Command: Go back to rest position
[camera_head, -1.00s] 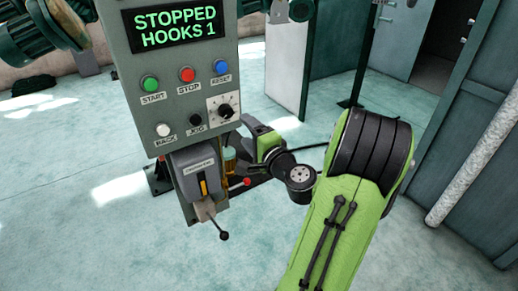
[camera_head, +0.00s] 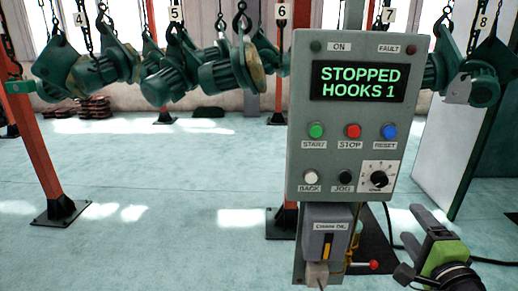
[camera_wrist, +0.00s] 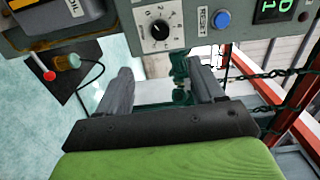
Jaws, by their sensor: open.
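My gripper (camera_head: 432,222) is at the lower right of the head view, to the right of the control panel's lower part. In the wrist view my gripper (camera_wrist: 155,90) shows two grey fingers spread apart, with nothing between them. The grey control panel (camera_head: 300,150) stands in front of me and reads "STOPPED HOOKS 1". Its dial and blue reset button (camera_wrist: 221,19) appear beyond the fingers in the wrist view. I see no contact between gripper and panel. Most of my arm is out of the head view.
Green motor-like parts (camera_head: 185,80) hang from hooks at the back, by numbered orange posts (camera_head: 42,150). A chain oiler box (camera_head: 328,227) with a lever sits under the panel. A pale partition (camera_head: 440,150) stands at right.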

